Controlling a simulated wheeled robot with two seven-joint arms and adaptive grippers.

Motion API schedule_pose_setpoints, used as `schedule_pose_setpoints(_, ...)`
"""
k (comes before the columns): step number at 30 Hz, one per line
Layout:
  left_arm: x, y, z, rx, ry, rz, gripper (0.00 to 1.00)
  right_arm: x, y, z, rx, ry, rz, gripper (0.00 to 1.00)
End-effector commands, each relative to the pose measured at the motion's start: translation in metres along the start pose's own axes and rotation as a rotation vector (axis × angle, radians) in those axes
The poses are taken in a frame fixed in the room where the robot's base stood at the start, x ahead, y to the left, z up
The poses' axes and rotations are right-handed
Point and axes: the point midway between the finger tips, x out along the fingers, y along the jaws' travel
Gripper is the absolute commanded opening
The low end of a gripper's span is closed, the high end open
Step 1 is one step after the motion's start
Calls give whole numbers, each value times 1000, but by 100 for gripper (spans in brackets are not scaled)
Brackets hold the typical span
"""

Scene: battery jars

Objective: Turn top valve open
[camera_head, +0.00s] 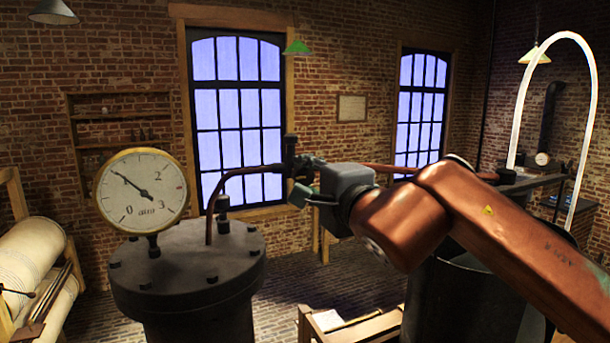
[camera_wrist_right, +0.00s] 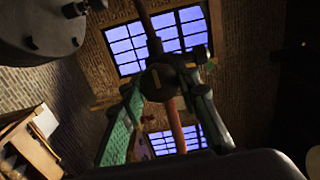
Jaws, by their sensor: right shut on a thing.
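The top valve (camera_head: 290,148) is a small dark fitting on the thin copper pipe (camera_head: 235,172) that rises from the lid of a dark bolted vessel (camera_head: 187,262). My right gripper (camera_head: 302,180) reaches it from the right and is shut on it. In the right wrist view the valve's dark round body (camera_wrist_right: 163,80) sits between the two green-padded fingers of my right gripper (camera_wrist_right: 166,84). The fingers partly hide the valve, so how far it is turned cannot be told. My left gripper is in neither view.
A round pressure gauge (camera_head: 145,191) stands on the vessel's lid, its needle pointing to the upper left. A second dark vessel (camera_head: 455,298) stands under my right arm. A roll of pale cloth (camera_head: 28,258) is at the far left. The brick floor between is partly clear.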

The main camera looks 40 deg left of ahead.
Motion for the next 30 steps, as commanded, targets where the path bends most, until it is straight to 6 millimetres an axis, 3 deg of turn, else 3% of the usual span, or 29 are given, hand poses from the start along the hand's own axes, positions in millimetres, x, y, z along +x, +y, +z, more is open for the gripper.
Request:
schedule_pose_setpoints(8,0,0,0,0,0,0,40,0,1,1,-2,-1,1,5)
schedule_pose_setpoints(9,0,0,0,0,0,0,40,0,1,1,-2,-1,2,32)
schedule_pose_setpoints(15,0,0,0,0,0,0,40,0,1,1,-1,0,1,46)
schedule_pose_setpoints(25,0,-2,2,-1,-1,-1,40,-2,0,0,0,0,1,46)
schedule_pose_setpoints(30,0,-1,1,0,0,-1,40,-21,-1,0,-2,0,-1,46)
